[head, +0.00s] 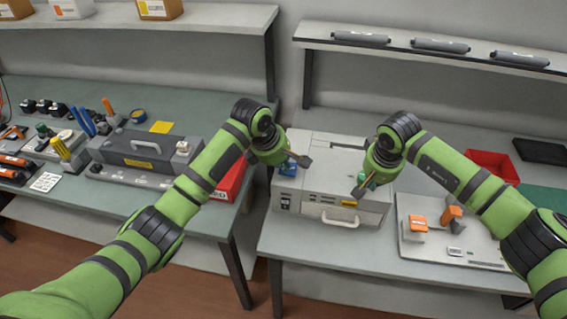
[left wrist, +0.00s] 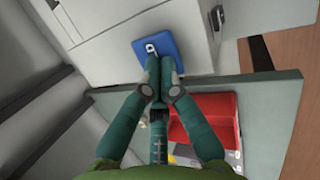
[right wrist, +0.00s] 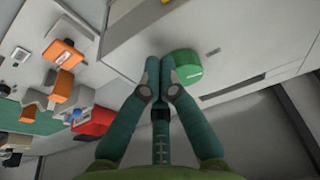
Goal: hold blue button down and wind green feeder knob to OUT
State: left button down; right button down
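The light grey machine (head: 320,190) stands on the right-hand bench. Its blue button (head: 287,170) is at the top left; in the left wrist view the button (left wrist: 156,46) is a blue square with a white mark. My left gripper (head: 303,161) is shut and empty, its fingertips (left wrist: 159,60) at the button's edge. I cannot tell whether they touch or press it. The green feeder knob (right wrist: 184,65) is a rounded green piece on the machine's top. My right gripper (head: 363,188) is shut, its fingertips (right wrist: 159,60) right beside the knob. Contact is unclear. The knob's pointer and OUT mark are not readable.
A red bin (head: 493,164) and a grey board with orange-topped parts (head: 443,253) stand right of the machine. A red box (head: 232,180) and a dark grey unit (head: 146,153) lie to the left. A shelf with grey rollers (head: 440,46) runs behind.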

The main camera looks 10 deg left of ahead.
jog(key=shift+a+r, duration=0.1)
jog(key=shift+a, duration=0.1)
jog(key=shift+a+r, duration=0.1)
jog(key=shift+a, duration=0.8)
jog(key=shift+w+a, duration=0.2)
jog(key=shift+w, duration=0.05)
jog(key=shift+s, duration=0.15)
dwell(0.4)
jog(key=shift+s, duration=0.2)
jog(key=shift+w+a+v, duration=0.1)
jog(key=shift+w+v, duration=0.05)
jog(key=shift+v, duration=0.8)
jog(key=shift+w+a+v, duration=0.1)
jog(key=shift+w+v, duration=0.05)
jog(key=shift+v, duration=0.8)
jog(key=shift+w+a+v, duration=0.1)
jog(key=shift+w+v, duration=0.1)
jog(key=shift+v, duration=0.7)
jog(key=shift+r, duration=0.15)
jog(key=shift+d, duration=0.1)
